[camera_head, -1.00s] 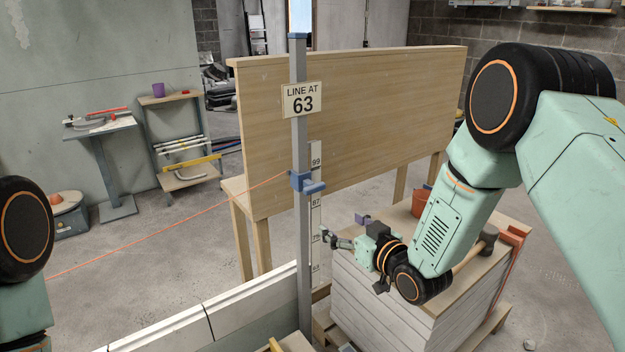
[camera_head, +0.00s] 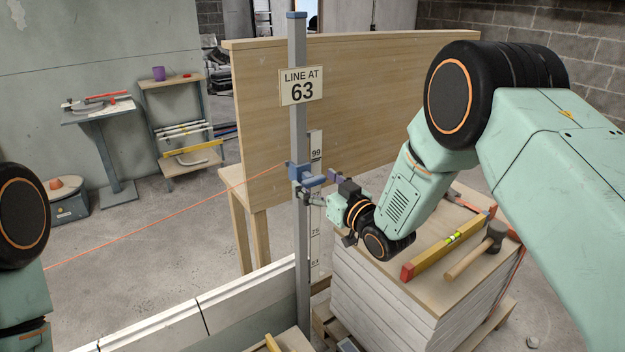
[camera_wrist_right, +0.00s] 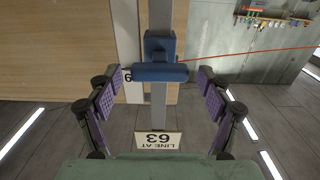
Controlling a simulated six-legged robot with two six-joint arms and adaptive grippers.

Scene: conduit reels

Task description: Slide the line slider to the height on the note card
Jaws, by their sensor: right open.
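The blue line slider (camera_head: 304,174) sits on a grey upright post (camera_head: 298,120), a little below the 99 mark of the white scale strip (camera_head: 315,153). The note card (camera_head: 301,87) on the post reads "LINE AT 63". My right gripper (camera_head: 320,187) is open at the slider, coming from the right. In the right wrist view, the slider's blue handle (camera_wrist_right: 160,72) lies between the two spread purple-padded fingers, with gaps on both sides. The lower scale figures are small and partly hidden. My left gripper is out of view.
An orange line (camera_head: 150,231) runs from the slider to the lower left. A board stack (camera_head: 385,300) at the right carries a yellow level (camera_head: 450,243) and a mallet (camera_head: 478,252). A block wall (camera_head: 205,310) stands at the post's foot. A wooden panel (camera_head: 380,95) stands behind.

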